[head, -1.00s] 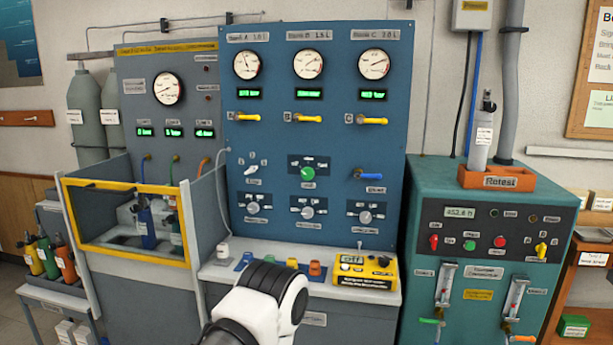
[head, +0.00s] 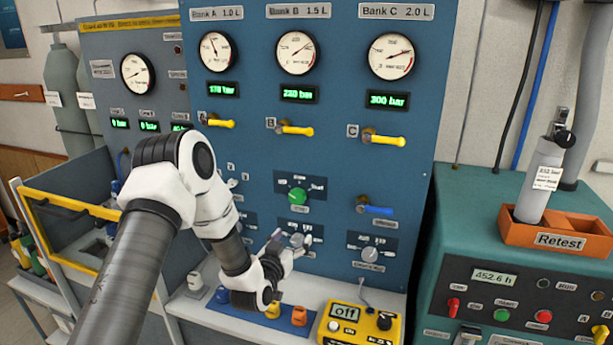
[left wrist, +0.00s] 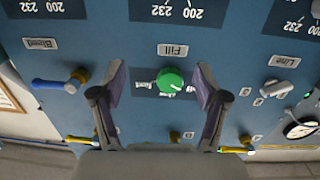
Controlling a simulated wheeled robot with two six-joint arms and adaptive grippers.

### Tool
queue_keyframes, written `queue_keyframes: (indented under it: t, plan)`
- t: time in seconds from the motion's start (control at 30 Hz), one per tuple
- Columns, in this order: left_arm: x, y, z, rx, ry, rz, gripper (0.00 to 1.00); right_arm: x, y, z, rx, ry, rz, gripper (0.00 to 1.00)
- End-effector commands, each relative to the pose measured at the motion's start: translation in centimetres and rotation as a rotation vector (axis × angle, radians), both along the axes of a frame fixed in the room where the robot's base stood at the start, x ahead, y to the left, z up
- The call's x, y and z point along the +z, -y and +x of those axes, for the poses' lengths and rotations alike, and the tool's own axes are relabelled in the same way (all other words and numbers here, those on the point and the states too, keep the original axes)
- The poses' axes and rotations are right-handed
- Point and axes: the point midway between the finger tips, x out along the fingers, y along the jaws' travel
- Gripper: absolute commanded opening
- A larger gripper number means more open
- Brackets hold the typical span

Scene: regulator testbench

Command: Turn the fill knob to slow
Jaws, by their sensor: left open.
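The green fill knob (head: 298,196) is on the blue panel, under the gauges. It also shows in the left wrist view (left wrist: 170,83), which is upside down, with the "Fill" label (left wrist: 172,50) beside it. I cannot clearly tell which mark the knob points at. My left gripper (head: 288,241) is just below the knob in the head view. In the left wrist view its open fingers (left wrist: 161,80) frame the knob, one on each side, with nothing between them gripped. My right gripper is out of view.
A blue bleed lever (head: 374,209) is right of the knob, and a grey selector (head: 371,252) is below that. Yellow bank levers (head: 296,130) are above. A yellow box reading "Off" (head: 346,328) stands on the shelf below. A teal cabinet (head: 475,215) is at right.

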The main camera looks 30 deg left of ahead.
Motion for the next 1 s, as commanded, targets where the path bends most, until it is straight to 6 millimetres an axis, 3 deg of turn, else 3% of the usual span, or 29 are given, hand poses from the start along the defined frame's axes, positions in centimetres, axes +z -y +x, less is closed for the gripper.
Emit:
queue_keyframes:
  t: [0.03,0.1,0.2,0.33,0.67,0.97,1.0]
  plan:
    - [3.1,-1.0,0.2,0.021,0.030,-0.010,0.74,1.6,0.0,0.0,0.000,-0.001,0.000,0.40]
    - [5.2,-1.9,0.4,0.038,0.059,-0.022,0.74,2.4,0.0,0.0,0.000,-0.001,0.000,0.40]
    - [6.7,-2.2,0.6,0.043,0.078,-0.026,0.74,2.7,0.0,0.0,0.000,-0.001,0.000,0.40]
    - [6.8,-2.4,2.0,0.042,0.081,-0.024,0.74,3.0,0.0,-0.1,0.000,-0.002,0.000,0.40]
    - [6.6,-3.7,7.6,0.041,0.078,-0.024,0.74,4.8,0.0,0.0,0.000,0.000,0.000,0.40]
    - [6.4,-3.9,8.2,0.042,0.078,-0.026,0.74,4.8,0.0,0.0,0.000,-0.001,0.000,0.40]
    - [6.4,-3.9,8.2,0.042,0.078,-0.026,0.60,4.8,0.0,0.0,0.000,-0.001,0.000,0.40]
